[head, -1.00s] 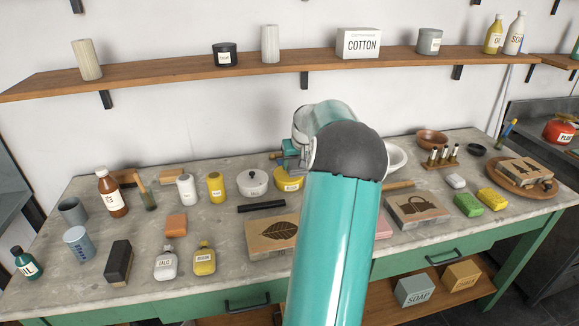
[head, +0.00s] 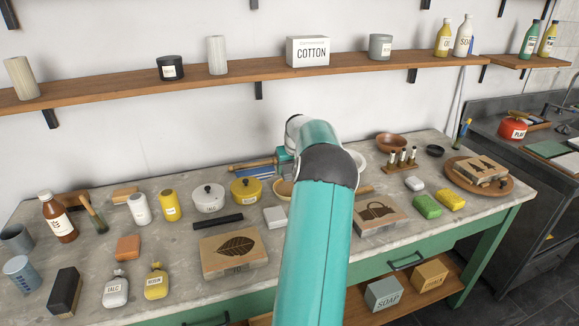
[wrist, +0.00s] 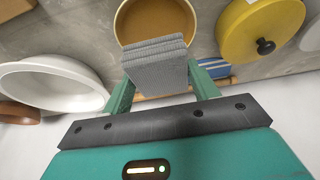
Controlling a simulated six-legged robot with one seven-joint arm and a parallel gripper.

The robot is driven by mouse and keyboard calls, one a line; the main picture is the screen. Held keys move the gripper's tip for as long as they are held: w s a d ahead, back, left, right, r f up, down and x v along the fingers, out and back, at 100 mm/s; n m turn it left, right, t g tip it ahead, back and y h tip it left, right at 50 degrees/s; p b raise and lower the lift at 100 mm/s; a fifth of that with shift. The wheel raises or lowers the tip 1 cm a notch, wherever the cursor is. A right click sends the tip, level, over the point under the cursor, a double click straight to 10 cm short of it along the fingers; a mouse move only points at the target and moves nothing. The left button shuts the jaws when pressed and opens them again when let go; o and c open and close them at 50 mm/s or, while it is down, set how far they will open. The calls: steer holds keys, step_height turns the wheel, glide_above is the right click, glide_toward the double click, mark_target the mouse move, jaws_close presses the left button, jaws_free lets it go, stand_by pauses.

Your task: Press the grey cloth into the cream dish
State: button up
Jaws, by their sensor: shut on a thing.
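The grey cloth (wrist: 155,62) is a folded, ribbed stack between the two green fingers of my gripper (wrist: 160,85) in the wrist view. My gripper is shut on it. The cream dish (wrist: 121,22), round with an amber-brown inside, lies just beyond the cloth, which overlaps its near rim in the picture. I cannot tell whether the cloth touches the dish. In the head view, the cream dish (head: 284,190) shows partly at the left of my arm, which hides the rest. The gripper fingers and the cloth cannot be made out there.
A yellow lidded pot (head: 245,189) stands close left of the dish in the head view. A white bowl (wrist: 50,88) is on its other side. A blue striped cloth (head: 256,172) lies behind.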

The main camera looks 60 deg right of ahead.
steer(key=shift+f, duration=2.75)
steer(key=shift+f, duration=0.55)
steer(key=shift+r, duration=0.1)
steer(key=shift+r, duration=3.45)
